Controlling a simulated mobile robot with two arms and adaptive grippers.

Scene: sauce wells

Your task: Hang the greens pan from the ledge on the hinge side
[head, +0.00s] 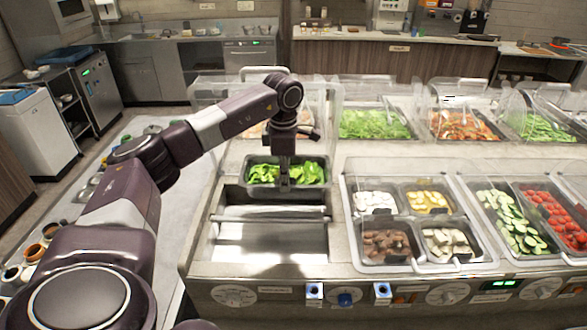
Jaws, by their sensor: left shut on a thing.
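The greens pan (308,189) is a small dark-rimmed pan filled with bright green leaves. It is over the far end of an open well (270,242) in the counter and looks roughly level. My left gripper (285,180) points down and is shut on the pan, near the middle of its near wall. A pale ledge or bar (272,212) crosses the well just in front of the pan. I cannot tell whether the pan touches a ledge or hangs free. The gripper and arm hide part of the pan's back. My right gripper is not in view.
A clear raised lid (322,120) stands behind the well. To the right, a covered well holds several small pans (388,243), with cucumbers (510,220) and tomatoes (560,215) beyond. Knobs (233,295) line the front panel. The near part of the open well is empty.

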